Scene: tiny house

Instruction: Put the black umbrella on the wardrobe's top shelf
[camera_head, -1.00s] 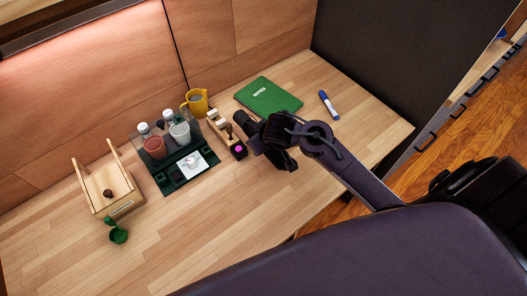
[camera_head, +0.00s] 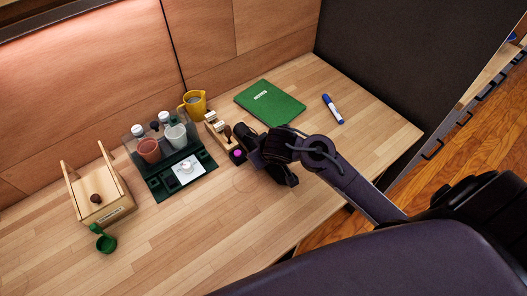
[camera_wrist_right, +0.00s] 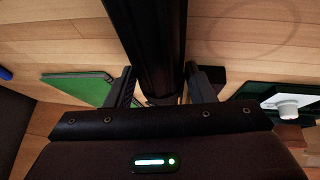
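The black umbrella (camera_wrist_right: 158,45) is a dark, folded, elongated shape in the right wrist view. It runs from the top edge down between the fingers of my right gripper (camera_wrist_right: 163,88). The fingers lie close along both its sides, so the gripper looks shut on it. In the head view my right gripper (camera_head: 268,155) is over the desk, beside the stamp holder and in front of the green notebook. There the umbrella blends with the dark gripper, and I cannot tell whether it touches the desk. My left gripper and the wardrobe are not in view.
On the wooden desk (camera_head: 190,245) stand a stamp holder (camera_head: 215,128), a dark green bottle tray (camera_head: 158,187), a yellow mug (camera_head: 193,103), a wooden box (camera_head: 108,203), a green scoop (camera_head: 106,243), a green notebook (camera_head: 270,103) and a blue marker (camera_head: 332,108).

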